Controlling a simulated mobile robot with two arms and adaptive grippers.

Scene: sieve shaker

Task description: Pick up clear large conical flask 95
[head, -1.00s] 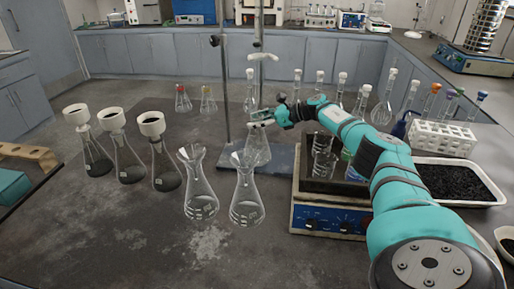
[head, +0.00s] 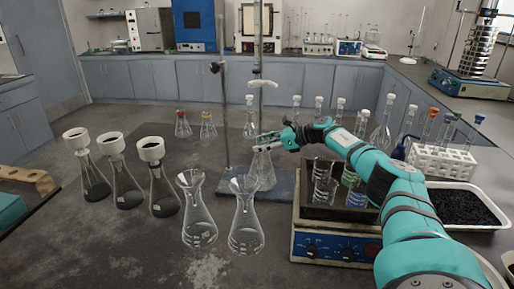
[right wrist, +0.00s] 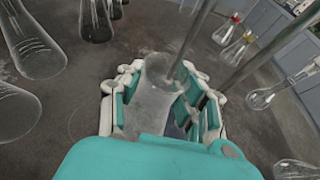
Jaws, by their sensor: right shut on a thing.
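My right gripper (head: 268,142) is shut on the neck of a clear conical flask (head: 262,174), with the arm coming in from the right. In the right wrist view, the gripper (right wrist: 157,102) has its fingers on both sides of the clear flask (right wrist: 154,99). The flask is upright in front of the stand's rod; whether its bottom touches the stand's base I cannot tell. Two more clear conical flasks, one on the left (head: 199,222) and one on the right (head: 246,228), stand on the bench nearer to me. No label can be read. My left gripper is not in view.
A burette stand with a flat base (head: 225,182) is by the held flask. Three flasks with white funnels (head: 152,150) stand at left. A hotplate-like box with blue front (head: 335,246) holding beakers, a white rack (head: 443,161) and a tray of black grains (head: 460,206) are at right.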

